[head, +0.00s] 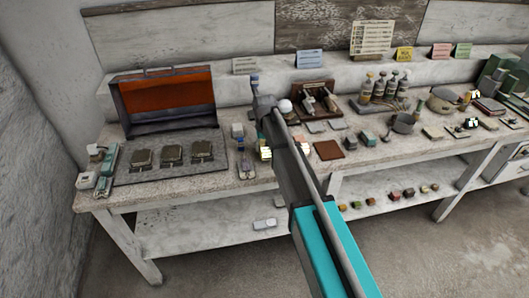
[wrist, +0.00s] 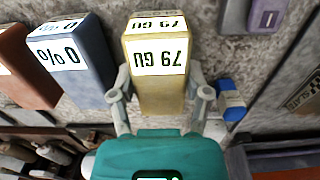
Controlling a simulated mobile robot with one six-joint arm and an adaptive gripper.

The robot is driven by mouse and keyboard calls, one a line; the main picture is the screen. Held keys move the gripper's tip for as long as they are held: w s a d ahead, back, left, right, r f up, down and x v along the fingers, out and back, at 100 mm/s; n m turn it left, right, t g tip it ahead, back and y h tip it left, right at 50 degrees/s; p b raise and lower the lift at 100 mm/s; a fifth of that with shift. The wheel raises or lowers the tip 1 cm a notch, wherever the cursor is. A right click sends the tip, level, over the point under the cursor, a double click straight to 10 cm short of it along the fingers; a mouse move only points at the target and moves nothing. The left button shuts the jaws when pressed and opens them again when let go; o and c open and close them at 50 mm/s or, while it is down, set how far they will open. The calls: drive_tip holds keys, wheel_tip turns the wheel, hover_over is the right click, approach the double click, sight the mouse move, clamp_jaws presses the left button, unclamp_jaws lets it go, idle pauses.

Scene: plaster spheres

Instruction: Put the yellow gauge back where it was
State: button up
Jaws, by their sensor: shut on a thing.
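The yellow gauge (wrist: 158,92) is a block with white labels that read "79 GU" upside down in the wrist view. My gripper (wrist: 161,95) is shut on it, one finger on each side. I cannot tell whether its base touches the bench. In the head view a small yellow block with a pale label (head: 265,154) shows beside my arm, low over the front of the bench. My fingers are not clear there, as my arm covers much of that spot.
In the wrist view a blue-grey block marked "0 %" (wrist: 68,60) stands close left, with a reddish-brown block (wrist: 25,68) beyond. A small blue item (wrist: 231,100) lies close right. In the head view an open orange-lined case (head: 168,100) stands left; a brown square (head: 328,150) lies right.

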drive_tip(key=shift+f, duration=0.45)
drive_tip(key=shift+f+b, duration=0.2)
drive_tip(key=shift+b, duration=0.15)
drive_tip(key=o, duration=1)
drive_tip(key=shift+r, duration=0.1)
drive_tip(key=shift+r, duration=0.15)
wheel_tip(320, 180, up, 12)
drive_tip(key=p, duration=1.2)
drive_tip(key=shift+s+d, duration=0.1)
